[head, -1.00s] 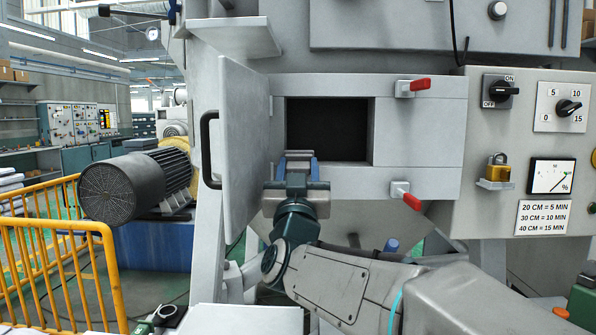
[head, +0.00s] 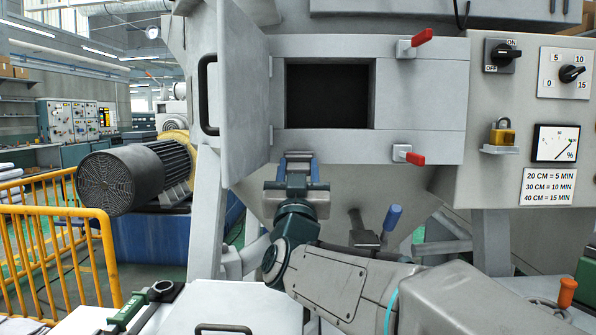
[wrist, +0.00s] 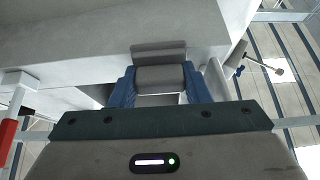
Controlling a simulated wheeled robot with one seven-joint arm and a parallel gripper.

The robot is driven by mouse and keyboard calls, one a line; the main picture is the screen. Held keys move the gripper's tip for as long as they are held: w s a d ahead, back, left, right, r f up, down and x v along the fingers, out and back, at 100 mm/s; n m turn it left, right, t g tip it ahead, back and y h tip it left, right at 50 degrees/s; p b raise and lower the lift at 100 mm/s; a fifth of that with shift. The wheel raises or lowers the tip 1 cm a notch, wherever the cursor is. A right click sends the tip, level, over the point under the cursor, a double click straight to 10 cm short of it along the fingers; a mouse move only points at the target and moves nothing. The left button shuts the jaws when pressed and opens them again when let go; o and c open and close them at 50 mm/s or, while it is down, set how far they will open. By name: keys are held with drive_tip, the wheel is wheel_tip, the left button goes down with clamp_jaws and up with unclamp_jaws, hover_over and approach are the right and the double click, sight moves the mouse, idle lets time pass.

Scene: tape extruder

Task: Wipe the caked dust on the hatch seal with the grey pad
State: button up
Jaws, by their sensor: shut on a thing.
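My gripper (head: 298,160) is in front of the machine, just below the dark hatch opening (head: 328,95). Its blue fingers are shut on the grey pad, which shows as a grey block (wrist: 160,79) between them in the wrist view. In the head view the pad is hard to tell from the gripper. The hatch door (head: 244,95) stands swung open to the left of the opening. I cannot make out the seal or any caked dust on it.
Two red-handled latches (head: 421,37) (head: 409,155) stick out right of the opening. A control panel with a padlock (head: 502,133) is further right. A blue-handled tool (head: 391,220) is below. A yellow railing (head: 60,235) and a motor (head: 135,175) are at left.

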drive_tip(key=shift+w+r, duration=0.1)
idle(0.3)
drive_tip(key=shift+r, duration=0.1)
idle(0.3)
wheel_tip(320, 180, up, 8)
drive_tip(key=p, duration=0.5)
drive_tip(key=shift+d, duration=0.1)
drive_tip(key=shift+f, duration=0.2)
